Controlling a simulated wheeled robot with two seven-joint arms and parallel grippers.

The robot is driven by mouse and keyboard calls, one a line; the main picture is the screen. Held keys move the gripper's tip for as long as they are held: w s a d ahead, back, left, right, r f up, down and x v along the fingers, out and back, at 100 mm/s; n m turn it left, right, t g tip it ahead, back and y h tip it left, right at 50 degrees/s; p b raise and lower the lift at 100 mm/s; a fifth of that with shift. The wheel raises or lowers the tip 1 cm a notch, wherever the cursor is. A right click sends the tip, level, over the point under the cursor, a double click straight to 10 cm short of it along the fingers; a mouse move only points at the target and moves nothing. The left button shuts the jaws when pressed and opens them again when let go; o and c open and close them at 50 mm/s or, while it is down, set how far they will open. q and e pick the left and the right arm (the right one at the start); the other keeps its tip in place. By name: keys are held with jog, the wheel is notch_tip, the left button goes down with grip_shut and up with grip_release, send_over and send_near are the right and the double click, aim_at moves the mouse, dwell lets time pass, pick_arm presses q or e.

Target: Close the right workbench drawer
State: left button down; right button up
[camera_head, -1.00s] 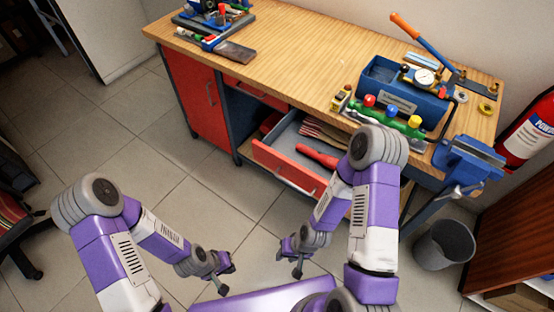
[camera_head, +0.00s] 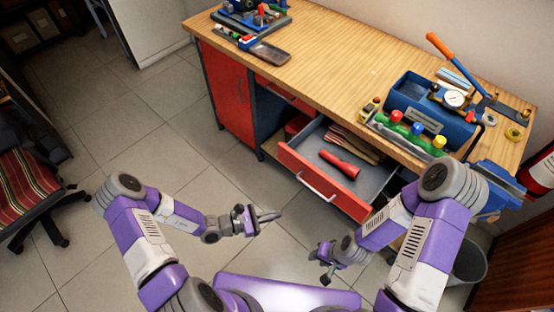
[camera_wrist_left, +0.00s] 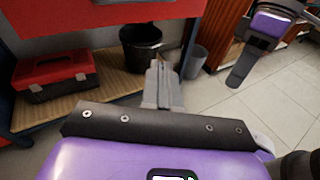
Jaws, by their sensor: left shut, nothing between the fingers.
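The right workbench drawer (camera_head: 322,185) is pulled out, with a red front, a silver bar handle (camera_head: 317,188) and a grey tray inside. The red drawer front also shows at the top of the left wrist view (camera_wrist_left: 60,17). My left gripper (camera_head: 276,215) is shut and empty, in front of and left of the drawer front, apart from it and pointing right. My right gripper (camera_head: 318,268) looks open and empty, below the drawer in the picture; it also shows in the left wrist view (camera_wrist_left: 240,72).
A red toolbox (camera_wrist_left: 55,75) and black bucket (camera_wrist_left: 140,50) stand on the lower shelf. A chair (camera_head: 30,190) is at left. The floor before the drawer is clear.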

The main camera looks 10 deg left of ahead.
pick_arm(q)
jog(key=w+a+r+n+t+y, duration=0.2)
jog(key=w+a+n+t+y, duration=0.3)
jog(key=w+a+n+t, duration=0.3)
jog(key=m+b, duration=0.1)
jog(key=b, duration=0.1)
send_near(282, 158)
jog(key=x, duration=0.5)
jog(key=shift+w+d+r, duration=0.15)
jog(key=shift+w+d, duration=0.15)
jog(key=shift+w+d+r, duration=0.1)
jog(key=shift+w+d, duration=0.15)
jog(key=shift+w, duration=0.15)
